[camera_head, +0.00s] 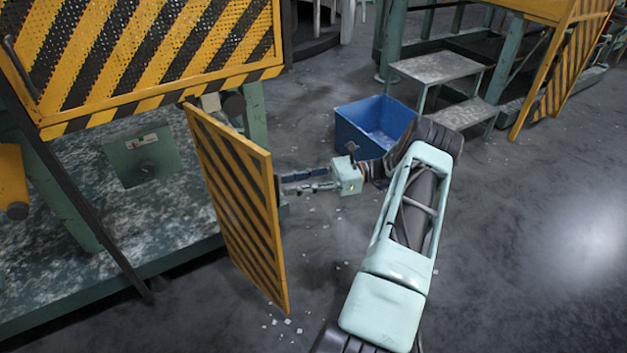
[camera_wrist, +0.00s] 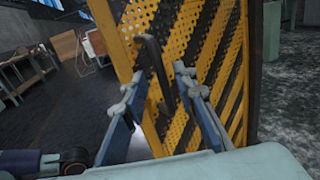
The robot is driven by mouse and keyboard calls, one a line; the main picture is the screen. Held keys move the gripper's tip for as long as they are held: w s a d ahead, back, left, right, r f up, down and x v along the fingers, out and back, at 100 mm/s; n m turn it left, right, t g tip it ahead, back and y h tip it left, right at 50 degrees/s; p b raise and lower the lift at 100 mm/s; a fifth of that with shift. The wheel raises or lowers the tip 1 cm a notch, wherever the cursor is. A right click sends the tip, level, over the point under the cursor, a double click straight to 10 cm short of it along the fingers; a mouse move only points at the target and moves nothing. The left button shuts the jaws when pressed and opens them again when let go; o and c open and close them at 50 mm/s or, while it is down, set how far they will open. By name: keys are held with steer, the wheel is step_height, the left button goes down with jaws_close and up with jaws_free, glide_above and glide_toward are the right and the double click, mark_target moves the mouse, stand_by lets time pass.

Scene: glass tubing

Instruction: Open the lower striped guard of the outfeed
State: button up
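The lower striped guard (camera_head: 238,205) is a yellow-framed panel with black and yellow stripes. In the head view it stands swung out from the machine at an angle, below the upper striped guard. My gripper (camera_head: 284,184) is on the right side of the panel, close to its face. In the wrist view the lower guard (camera_wrist: 215,75) fills the middle, with a dark upright handle (camera_wrist: 152,62) on it. My gripper (camera_wrist: 158,76) has its two fingers spread, with the handle between them. Whether either finger touches the handle cannot be told.
The upper striped guard (camera_head: 150,55) hangs above at the left. A green box (camera_head: 143,157) stands on the speckled machine base behind the lower guard. A blue bin (camera_head: 360,125) and metal steps (camera_head: 437,68) stand behind my arm. The floor at the right is clear.

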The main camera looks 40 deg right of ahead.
steer(key=v, duration=0.7)
steer(key=shift+s+d, duration=0.2)
steer(key=shift+d, duration=0.1)
